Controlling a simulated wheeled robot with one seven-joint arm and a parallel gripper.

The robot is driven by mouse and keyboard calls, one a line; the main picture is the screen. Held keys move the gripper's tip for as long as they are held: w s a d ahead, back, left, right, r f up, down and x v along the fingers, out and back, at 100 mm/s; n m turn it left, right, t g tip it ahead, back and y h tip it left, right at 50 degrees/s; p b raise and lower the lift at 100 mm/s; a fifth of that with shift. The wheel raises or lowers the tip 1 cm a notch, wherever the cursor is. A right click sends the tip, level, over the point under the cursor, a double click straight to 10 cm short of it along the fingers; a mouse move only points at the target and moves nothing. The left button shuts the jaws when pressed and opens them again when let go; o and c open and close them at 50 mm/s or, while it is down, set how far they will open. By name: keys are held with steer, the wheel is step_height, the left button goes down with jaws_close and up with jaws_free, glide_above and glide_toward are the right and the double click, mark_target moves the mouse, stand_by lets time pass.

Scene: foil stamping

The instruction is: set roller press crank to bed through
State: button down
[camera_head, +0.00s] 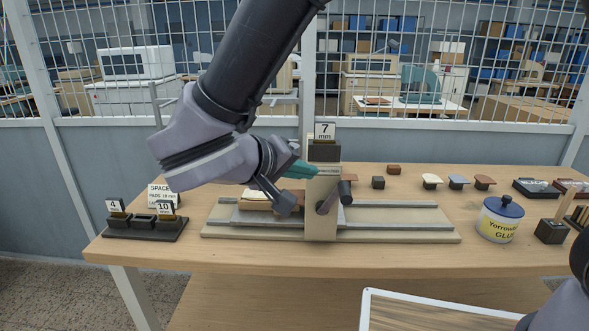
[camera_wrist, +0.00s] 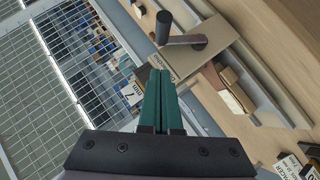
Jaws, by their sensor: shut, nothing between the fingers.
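The roller press has a beige upright (camera_head: 322,225) with a "7 mm" tag (camera_head: 324,130) on top. Its crank (camera_head: 332,200) is on the front face, the arm slanting up right to a dark handle (camera_head: 345,192). In the wrist view the crank handle (camera_wrist: 163,27) stands just beyond the fingertips. My gripper (camera_head: 312,170) has teal fingers, pressed together and empty, at the upright's left edge; whether they touch it I cannot tell. In the wrist view my gripper (camera_wrist: 160,72) points at the upright (camera_wrist: 215,42). The bed (camera_head: 400,216) runs beneath; a pale block (camera_head: 258,195) lies on its left part.
A spacer rack (camera_head: 145,228) with "4" and "10" tags stands at the left table end. A glue jar (camera_head: 498,220), stamps (camera_head: 458,182) and dark pads (camera_head: 536,188) are on the right. The table front (camera_head: 300,258) is clear. A wire mesh partition (camera_head: 400,60) stands behind.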

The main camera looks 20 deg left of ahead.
mark_target(345, 188)
steer(key=shift+w+d+f, duration=0.9)
steer(key=shift+d+f, duration=0.2)
steer(key=shift+w+d+f, duration=0.9)
steer(key=shift+d+f, duration=0.15)
steer(key=shift+d, duration=0.1)
steer(key=shift+w+d+f, duration=0.1)
steer(key=shift+w+d, duration=0.1)
steer(key=shift+d, duration=0.45)
